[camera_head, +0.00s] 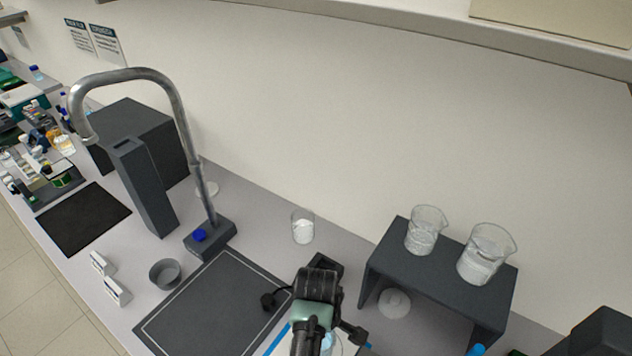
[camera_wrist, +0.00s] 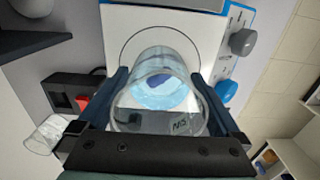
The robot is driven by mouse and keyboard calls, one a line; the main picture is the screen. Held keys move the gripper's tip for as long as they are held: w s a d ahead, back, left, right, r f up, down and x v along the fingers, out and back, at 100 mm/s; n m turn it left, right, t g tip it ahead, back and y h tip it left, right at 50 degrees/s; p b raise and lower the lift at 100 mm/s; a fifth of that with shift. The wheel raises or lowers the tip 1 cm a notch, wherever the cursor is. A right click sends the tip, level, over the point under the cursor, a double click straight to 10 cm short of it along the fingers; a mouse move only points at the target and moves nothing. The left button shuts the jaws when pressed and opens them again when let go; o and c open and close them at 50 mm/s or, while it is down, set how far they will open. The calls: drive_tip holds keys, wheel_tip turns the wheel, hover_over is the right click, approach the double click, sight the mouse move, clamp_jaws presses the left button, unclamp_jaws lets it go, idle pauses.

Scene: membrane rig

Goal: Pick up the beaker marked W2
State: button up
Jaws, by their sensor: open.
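A clear glass beaker (camera_wrist: 160,112) with pale blue liquid and a dark blue shape in it stands on a white stirrer plate (camera_wrist: 128,22) in the wrist view. A small dark mark shows on its wall, upside down and too unclear to read surely. My gripper (camera_wrist: 162,90) is open, with one finger on each side of this beaker; I cannot tell whether they touch it. In the head view my gripper (camera_head: 318,338) hides most of the plate and this beaker. Two other beakers (camera_head: 425,232) (camera_head: 487,256) stand on a dark raised stand (camera_head: 445,278), their marks unreadable.
Another small beaker (camera_head: 303,228) stands near the wall. A box with a red switch (camera_wrist: 82,100) sits beside the plate. The plate has a grey knob (camera_wrist: 243,42) and a blue knob (camera_wrist: 227,90). A tall tap (camera_head: 185,125) and a grey bowl (camera_head: 166,274) are left.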

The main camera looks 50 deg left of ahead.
drive_tip(key=c, duration=1.4)
drive_tip(key=shift+o, duration=0.2)
drive_tip(key=shift+r, duration=0.1)
